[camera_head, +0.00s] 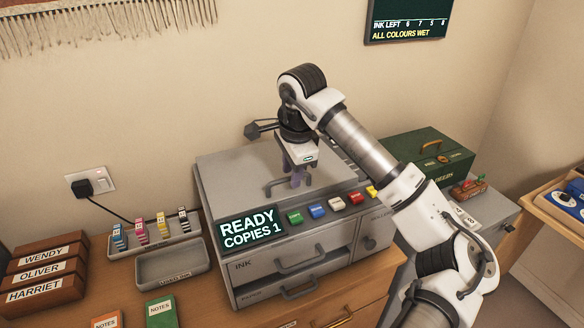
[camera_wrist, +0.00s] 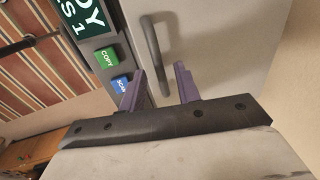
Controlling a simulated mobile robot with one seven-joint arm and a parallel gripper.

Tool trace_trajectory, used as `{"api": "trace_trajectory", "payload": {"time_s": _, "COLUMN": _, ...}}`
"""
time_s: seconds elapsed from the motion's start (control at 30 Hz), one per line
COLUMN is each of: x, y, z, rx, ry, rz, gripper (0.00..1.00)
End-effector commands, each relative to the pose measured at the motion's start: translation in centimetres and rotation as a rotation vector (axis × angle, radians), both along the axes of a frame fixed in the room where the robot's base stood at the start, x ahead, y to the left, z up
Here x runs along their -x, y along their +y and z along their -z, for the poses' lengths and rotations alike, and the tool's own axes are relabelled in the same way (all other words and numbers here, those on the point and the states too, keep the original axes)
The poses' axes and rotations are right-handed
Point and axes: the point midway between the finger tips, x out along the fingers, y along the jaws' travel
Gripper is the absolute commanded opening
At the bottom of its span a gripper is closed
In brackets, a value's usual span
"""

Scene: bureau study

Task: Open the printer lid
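The grey printer (camera_head: 235,262) stands on the wooden desk, with its flat lid (camera_head: 230,180) lying closed on top. A dark bar handle on the lid (camera_wrist: 154,50) shows in the wrist view. Nothing is gripped.
Coloured buttons (camera_head: 318,211) and a READY display (camera_head: 250,228) line the printer's front edge. Left are trays with ink cartridges (camera_head: 162,226) and labelled wooden boxes (camera_head: 45,270). A green box (camera_head: 430,158) stands right, behind my arm.

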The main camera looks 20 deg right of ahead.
Motion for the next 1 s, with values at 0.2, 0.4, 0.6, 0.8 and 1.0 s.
{"api": "trace_trajectory", "payload": {"time_s": 0.2, "x": 0.0, "y": 0.0, "z": 0.0, "rx": 0.0, "ry": 0.0, "rz": 0.0, "gripper": 0.31}}
{"api": "trace_trajectory", "payload": {"time_s": 0.4, "x": 0.0, "y": 0.0, "z": 0.0, "rx": -0.001, "ry": 0.0, "rz": 0.0, "gripper": 0.05}}
{"api": "trace_trajectory", "payload": {"time_s": 0.6, "x": 0.0, "y": 0.0, "z": 0.0, "rx": -0.001, "ry": 0.0, "rz": 0.0, "gripper": 0.0}}
{"api": "trace_trajectory", "payload": {"time_s": 0.8, "x": 0.0, "y": 0.0, "z": -0.1, "rx": -0.001, "ry": 0.0, "rz": 0.0, "gripper": 0.0}}
{"api": "trace_trajectory", "payload": {"time_s": 1.0, "x": -0.4, "y": 0.2, "z": -1.4, "rx": 0.0, "ry": -0.002, "rz": 0.001, "gripper": 0.0}}
